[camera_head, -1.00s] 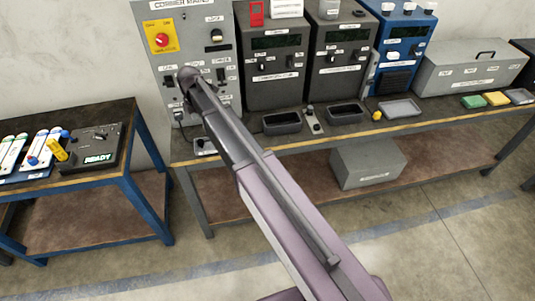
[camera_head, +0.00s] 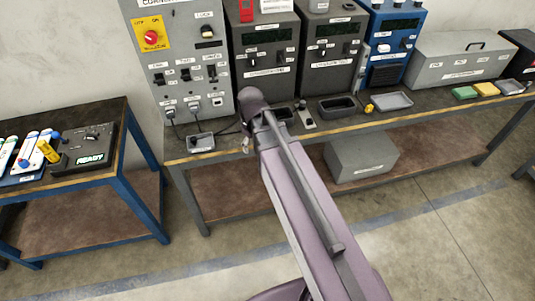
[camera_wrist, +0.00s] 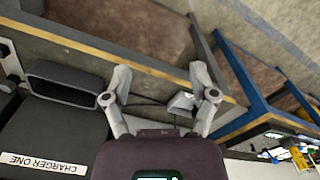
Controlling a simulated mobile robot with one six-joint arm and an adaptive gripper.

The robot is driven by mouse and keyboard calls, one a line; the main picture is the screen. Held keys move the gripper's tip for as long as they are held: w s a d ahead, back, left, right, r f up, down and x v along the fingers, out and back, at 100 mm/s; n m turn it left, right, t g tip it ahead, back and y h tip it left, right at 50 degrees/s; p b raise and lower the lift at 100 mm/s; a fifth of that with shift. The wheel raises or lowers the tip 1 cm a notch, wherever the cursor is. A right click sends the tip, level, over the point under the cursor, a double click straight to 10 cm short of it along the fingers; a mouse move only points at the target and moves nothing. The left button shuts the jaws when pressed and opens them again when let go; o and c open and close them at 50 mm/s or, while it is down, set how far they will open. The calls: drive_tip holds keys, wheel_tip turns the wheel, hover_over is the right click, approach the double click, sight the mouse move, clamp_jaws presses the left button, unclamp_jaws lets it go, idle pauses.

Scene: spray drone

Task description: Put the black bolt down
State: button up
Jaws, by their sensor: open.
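My gripper (camera_wrist: 160,75) is open in the wrist view, with its two grey fingers spread apart over the front edge of the workbench. I see nothing held between the fingers. In the head view, part of my gripper (camera_head: 246,141) shows beside my arm, low over the bench front; the rest is hidden. I cannot make out the black bolt in either view. A small grey tray (camera_head: 201,143) sits on the bench in front of the grey mains panel. A pale grey piece (camera_wrist: 183,102) shows near the right finger in the wrist view.
The grey mains panel (camera_head: 183,65) and chargers line the back of the workbench (camera_head: 420,116). A dark open tray (camera_head: 337,107) and a light grey tray (camera_head: 388,101) sit along its front. A blue-framed table (camera_head: 125,182) stands at the left, with a gap between.

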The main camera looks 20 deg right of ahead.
drive_tip(key=s+d+m, duration=0.3)
drive_tip(key=s+m, duration=0.2)
drive_tip(key=shift+s+d, duration=0.15)
drive_tip(key=shift+s, duration=0.15)
